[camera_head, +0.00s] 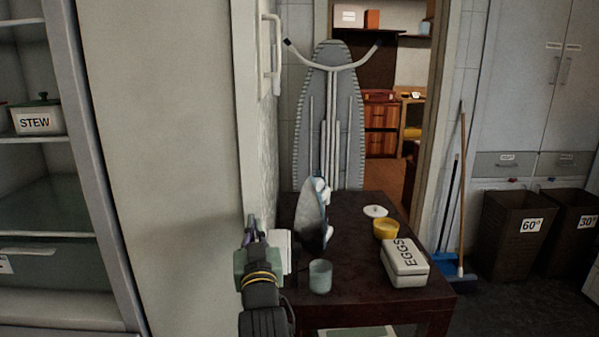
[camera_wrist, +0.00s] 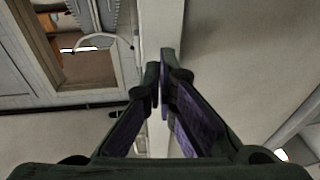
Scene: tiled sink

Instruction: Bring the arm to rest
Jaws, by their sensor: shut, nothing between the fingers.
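My gripper (camera_head: 252,232) is in the head view at the lower middle, left of the dark table (camera_head: 350,205) and in front of the pale wall edge. Its fingers point up and away. In the wrist view my gripper (camera_wrist: 159,80) has its fingertips together with nothing between them. Beyond the fingers, the wrist view shows the pale wall and a doorway at upper left.
An ironing board (camera_head: 328,120) stands behind. An open shelf (camera_head: 40,220) is left.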

